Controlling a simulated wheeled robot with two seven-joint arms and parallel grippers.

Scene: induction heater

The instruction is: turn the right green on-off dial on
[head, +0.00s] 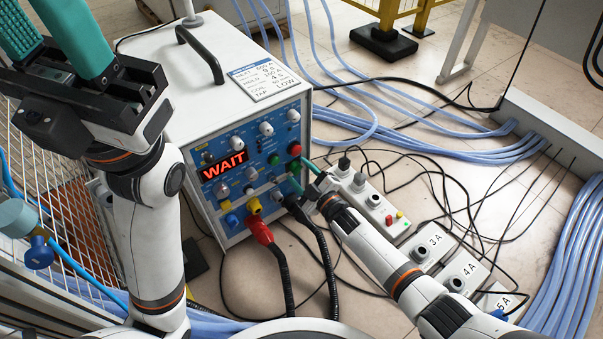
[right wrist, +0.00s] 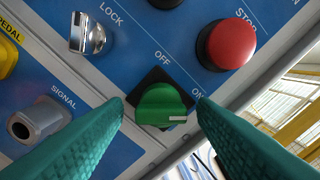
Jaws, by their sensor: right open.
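The green on-off dial (right wrist: 160,104) sits on a black square plate on the blue panel in the right wrist view. Its white mark is at its lower right; the OFF label is above it and the ON label to its upper right. My right gripper (right wrist: 160,110) is open, with one green finger on each side of the dial. Contact with it cannot be told. In the head view my right gripper (head: 301,177) is at the panel's right edge and largely hides the dial. My left gripper (head: 46,38) is raised at the upper left, its fingers apart and empty.
The induction heater (head: 205,90) shows a red WAIT display (head: 222,166). A red button (right wrist: 227,44) and a keyed LOCK switch (right wrist: 88,36) are near the dial. Thick cables (head: 275,262) hang from the front. Pedal boxes (head: 424,247) and loose wires cover the floor at right.

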